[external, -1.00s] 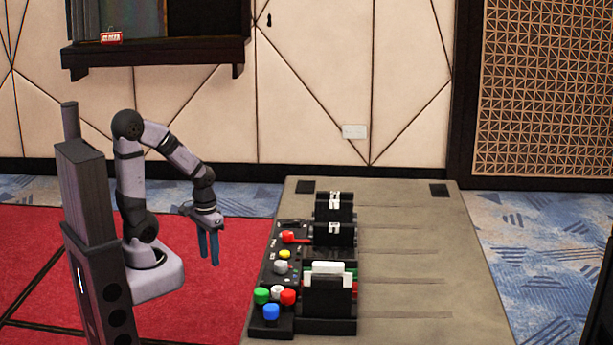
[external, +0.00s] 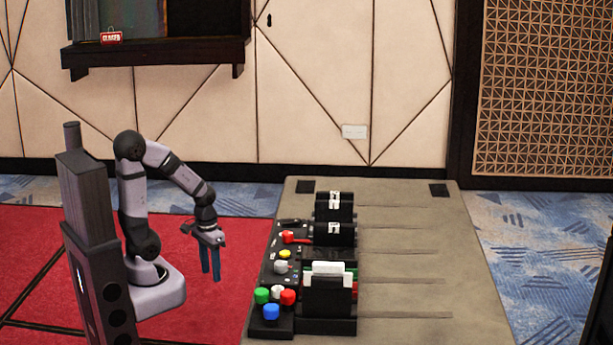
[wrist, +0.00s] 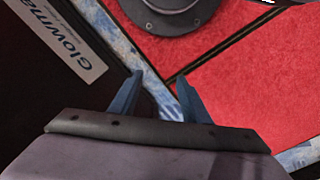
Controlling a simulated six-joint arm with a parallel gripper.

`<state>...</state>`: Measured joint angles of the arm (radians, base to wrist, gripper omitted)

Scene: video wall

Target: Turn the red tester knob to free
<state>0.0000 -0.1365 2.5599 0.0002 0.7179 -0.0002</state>
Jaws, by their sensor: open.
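The control panel (external: 268,268) stands along the left edge of the table in the external view. Two red knobs show on it: one in the upper part (external: 288,236) with a red bar beside it, and one in the lower cluster (external: 288,297). I cannot tell from any lettering which is the tester knob. My gripper (external: 211,278) hangs with fingers pointing down, left of the panel and apart from it. In the wrist view my gripper (wrist: 160,82) has its two blue fingers apart with nothing between them. No knob shows in the wrist view.
Green (external: 262,295), blue (external: 271,312), yellow (external: 284,254) and grey (external: 281,267) knobs sit near the red ones. Black holders (external: 327,297) stand right of the panel. The table's right side (external: 420,270) is mostly bare. Red carpet (external: 215,308) lies below my gripper.

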